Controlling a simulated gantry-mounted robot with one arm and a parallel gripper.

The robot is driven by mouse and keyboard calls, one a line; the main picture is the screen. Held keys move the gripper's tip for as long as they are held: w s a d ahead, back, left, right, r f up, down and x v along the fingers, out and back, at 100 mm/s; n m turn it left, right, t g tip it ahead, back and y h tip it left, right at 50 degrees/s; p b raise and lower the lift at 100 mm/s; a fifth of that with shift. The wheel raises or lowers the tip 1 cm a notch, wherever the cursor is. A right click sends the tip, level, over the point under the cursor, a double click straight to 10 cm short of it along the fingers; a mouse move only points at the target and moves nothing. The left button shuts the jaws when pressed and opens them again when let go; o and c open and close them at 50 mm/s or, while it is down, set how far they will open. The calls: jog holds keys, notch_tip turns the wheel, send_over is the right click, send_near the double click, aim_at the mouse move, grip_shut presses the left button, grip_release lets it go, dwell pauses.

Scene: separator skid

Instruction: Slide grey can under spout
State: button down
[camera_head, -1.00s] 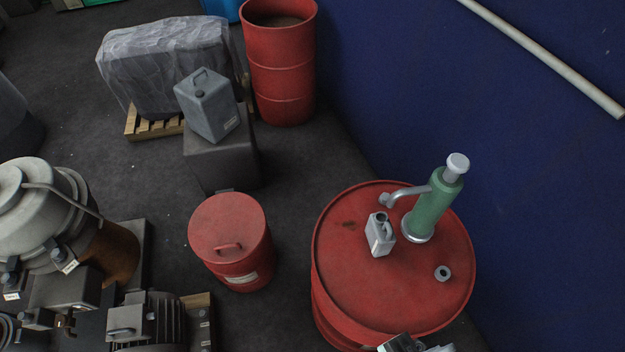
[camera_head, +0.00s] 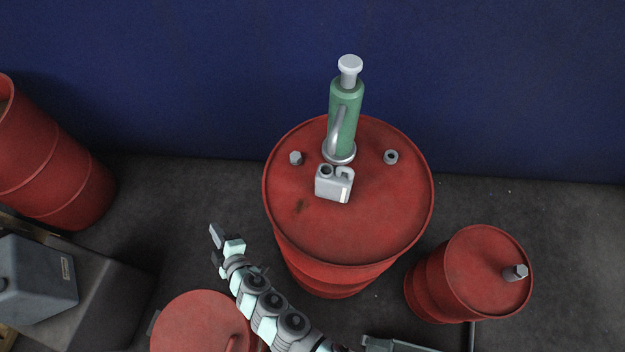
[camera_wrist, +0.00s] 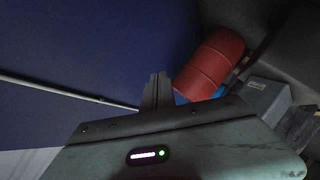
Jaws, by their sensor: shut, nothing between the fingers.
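The grey can (camera_head: 334,185) stands upright on the large red drum (camera_head: 355,222), just in front of the green hand pump (camera_head: 344,120). Its dark open mouth faces up. The pump's metal spout (camera_head: 336,130) reaches toward the camera above the can's back edge; I cannot tell whether its tip is over the mouth. My gripper (camera_head: 216,237) is out to the left of the drum, well apart from the can. In the wrist view its fingers (camera_wrist: 157,91) are together and hold nothing. The can is not in the wrist view.
A hex plug (camera_head: 296,158) and a small ring (camera_head: 391,157) sit on the drum top. A smaller red drum (camera_head: 485,265) stands right, a lidded red drum (camera_head: 195,322) lower left. The blue wall (camera_head: 480,90) closes the back.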

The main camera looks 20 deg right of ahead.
aim_at(334, 180)
jog(key=d+f+h+b, duration=0.2)
jog(key=d+f+h, duration=0.1)
jog(key=d+h, duration=0.3)
jog(key=s+d+r+m+g+h+b, duration=0.2)
jog(key=s+d+r+m+h, duration=0.1)
jog(key=d+r+h, duration=0.4)
jog(key=s+d+r+m+g+h+b, duration=0.1)
jog(key=s+d+r+m+h+b, duration=0.15)
jog(key=d+r+h, duration=0.45)
jog(key=w+d+f+y+p, duration=0.1)
jog(key=w+d, duration=0.1)
jog(key=d, duration=0.5)
jog(key=w+d+f+y+p, duration=0.1)
jog(key=w+d+p, duration=0.1)
jog(key=d, duration=0.4)
jog(key=shift+w+d+m+p, duration=0.3)
jog(key=shift+w+d+m, duration=0.05)
jog(key=shift+d+m, duration=0.1)
jog(key=shift+a, duration=0.1)
